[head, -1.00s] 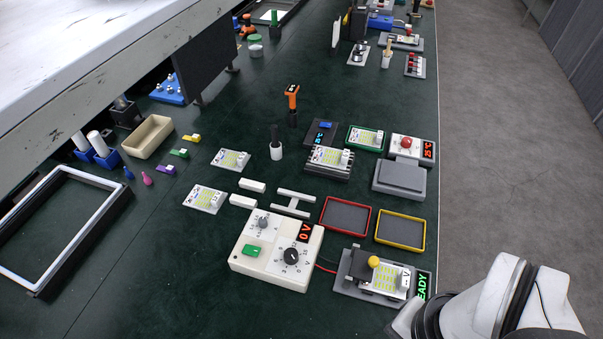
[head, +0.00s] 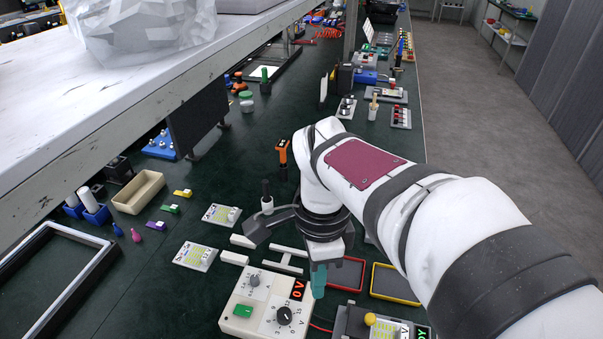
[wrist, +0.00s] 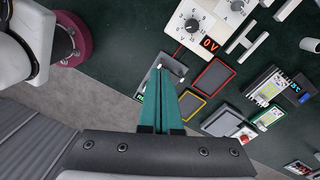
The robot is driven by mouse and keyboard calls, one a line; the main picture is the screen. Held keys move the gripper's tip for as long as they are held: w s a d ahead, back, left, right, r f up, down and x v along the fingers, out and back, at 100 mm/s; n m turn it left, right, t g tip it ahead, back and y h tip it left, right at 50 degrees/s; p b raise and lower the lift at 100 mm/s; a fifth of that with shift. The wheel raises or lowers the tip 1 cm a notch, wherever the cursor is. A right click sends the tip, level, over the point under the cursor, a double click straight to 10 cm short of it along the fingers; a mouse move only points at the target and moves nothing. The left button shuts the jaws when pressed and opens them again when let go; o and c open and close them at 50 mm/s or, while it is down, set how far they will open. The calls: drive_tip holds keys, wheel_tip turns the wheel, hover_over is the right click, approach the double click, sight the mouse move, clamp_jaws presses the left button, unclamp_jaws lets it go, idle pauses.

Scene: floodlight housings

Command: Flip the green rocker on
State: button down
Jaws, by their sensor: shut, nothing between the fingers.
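The green rocker (head: 243,311) sits on the lower left of the cream power-supply box (head: 230,305). The box also has a small grey knob, a larger black dial and a red display reading 0 V. My gripper (head: 318,292) has teal fingers, shut and empty, pointing down near the box's right edge, to the right of the rocker and apart from it. In the wrist view my shut fingers (wrist: 160,72) show beside the box (wrist: 177,38), whose dial and display are visible. The rocker is not visible in that view.
Red (head: 346,288) and yellow (head: 414,297) rimmed trays lie right of the box. A fixture with a yellow knob (head: 370,319) stands at the front right, with a red lead nearby. White bars (head: 287,251) lie behind the box. Bench left of the box is clear.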

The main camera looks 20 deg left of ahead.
drive_tip(key=w+a+f+m, duration=0.2)
drive_tip(key=a, duration=0.5)
drive_tip(key=m+h, duration=0.1)
drive_tip(key=m, duration=0.2)
hover_over(249, 311)
drive_tip(key=a, duration=0.2)
wheel_tip(249, 311, down, 3)
drive_tip(key=shift+s+f+t, duration=0.1)
drive_tip(key=shift+t, duration=0.3)
drive_tip(key=f, duration=0.4)
drive_tip(key=d+f, duration=0.1)
drive_tip(key=f, duration=0.8)
drive_tip(key=shift+d+f, duration=0.35)
drive_tip(key=shift+f, duration=0.05)
drive_tip(key=shift+d+f, duration=0.1)
drive_tip(key=shift+f, duration=0.1)
